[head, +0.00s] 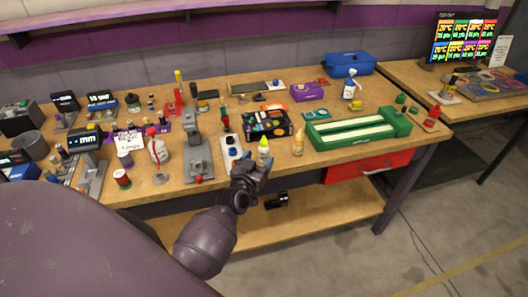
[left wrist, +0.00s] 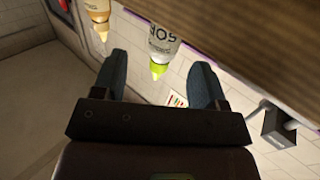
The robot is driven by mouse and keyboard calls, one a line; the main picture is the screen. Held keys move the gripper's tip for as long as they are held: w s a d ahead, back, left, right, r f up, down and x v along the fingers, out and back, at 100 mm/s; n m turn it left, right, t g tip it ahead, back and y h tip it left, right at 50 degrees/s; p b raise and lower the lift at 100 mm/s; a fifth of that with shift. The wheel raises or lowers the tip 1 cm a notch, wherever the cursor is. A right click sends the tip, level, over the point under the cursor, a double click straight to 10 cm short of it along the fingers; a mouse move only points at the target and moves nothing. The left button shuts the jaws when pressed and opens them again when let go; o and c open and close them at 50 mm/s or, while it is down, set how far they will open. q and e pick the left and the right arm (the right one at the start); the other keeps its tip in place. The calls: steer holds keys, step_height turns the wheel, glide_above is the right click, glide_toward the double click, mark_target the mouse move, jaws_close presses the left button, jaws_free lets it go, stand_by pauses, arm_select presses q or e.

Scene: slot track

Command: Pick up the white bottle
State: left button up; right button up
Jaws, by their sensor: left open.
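A small white bottle (head: 263,158) with a yellow-green cap stands upright near the front edge of the workbench. In the left wrist view the white bottle (left wrist: 162,42) appears upside down with dark lettering. My left gripper (head: 256,172) is open at the bench's front edge, just in front of this bottle. In the left wrist view the bottle's green cap shows between the two spread fingers, with no visible grip on it. The bottle's lower part is partly hidden by the gripper in the head view. My right gripper is not in view.
A tan bottle (head: 298,143) stands close on the right. A black box (head: 268,123) is behind, a green tray (head: 358,130) farther right, and a grey stand (head: 198,155) to the left. A white bottle with a red top (head: 158,151) stands farther left.

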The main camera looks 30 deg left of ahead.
mark_target(262, 154)
arm_select(q)
steer(key=shift+w+a+f, duration=0.1)
steer(key=shift+w+a, duration=0.15)
steer(key=shift+w, duration=0.6)
steer(key=shift+w+a+f, duration=0.1)
steer(key=shift+w+a, duration=0.1)
steer(key=shift+w, duration=0.7)
steer(key=shift+w+a+f, duration=0.1)
steer(key=shift+w+a, duration=0.15)
steer(key=shift+w, duration=0.6)
steer(key=c, duration=1)
